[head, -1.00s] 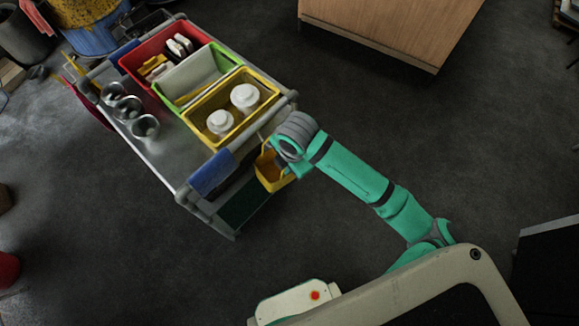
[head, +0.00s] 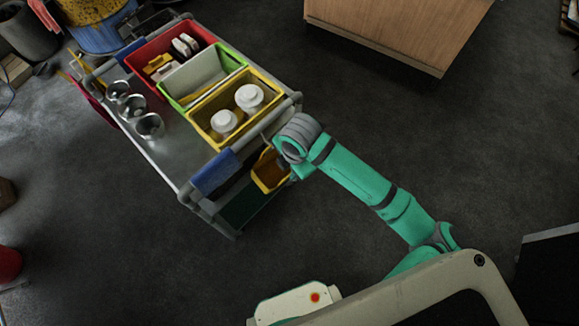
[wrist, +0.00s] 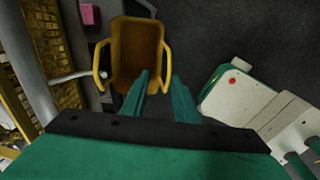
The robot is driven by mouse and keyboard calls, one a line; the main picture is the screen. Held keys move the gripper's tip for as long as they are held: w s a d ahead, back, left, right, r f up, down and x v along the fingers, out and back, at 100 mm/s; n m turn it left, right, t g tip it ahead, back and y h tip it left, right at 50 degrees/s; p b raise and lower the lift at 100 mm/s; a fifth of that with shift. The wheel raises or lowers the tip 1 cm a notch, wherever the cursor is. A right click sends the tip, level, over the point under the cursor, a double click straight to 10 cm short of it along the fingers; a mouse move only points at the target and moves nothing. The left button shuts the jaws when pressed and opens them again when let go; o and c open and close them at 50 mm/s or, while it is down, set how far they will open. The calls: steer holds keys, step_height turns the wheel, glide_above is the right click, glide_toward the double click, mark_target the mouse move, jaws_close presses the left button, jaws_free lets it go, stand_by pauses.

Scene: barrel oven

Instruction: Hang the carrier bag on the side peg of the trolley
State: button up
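The carrier bag (head: 268,172) is a yellow open-topped bag beside the near right end of the trolley (head: 205,205). In the wrist view the bag (wrist: 137,52) shows its open mouth and a loop handle on each side. The side peg (wrist: 88,77), a thin grey rod, reaches from the trolley to the left handle and appears to pass into its loop. The peg (head: 264,138) is partly visible in the head view. My gripper (wrist: 160,75) is open, its two teal fingers apart near the right handle. Whether that handle lies between them is unclear.
The trolley top carries red, green and yellow bins (head: 240,128), with white containers in the yellow one, and several metal cups (head: 150,126). A wooden cabinet (head: 400,30) stands behind.

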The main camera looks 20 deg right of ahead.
steer(key=shift+r, duration=0.1)
step_height(320, 180, up, 10)
steer(key=s, duration=0.1)
steer(key=shift+s+d+r, duration=0.2)
steer(key=shift+s+r, duration=0.05)
steer(key=shift+s, duration=0.05)
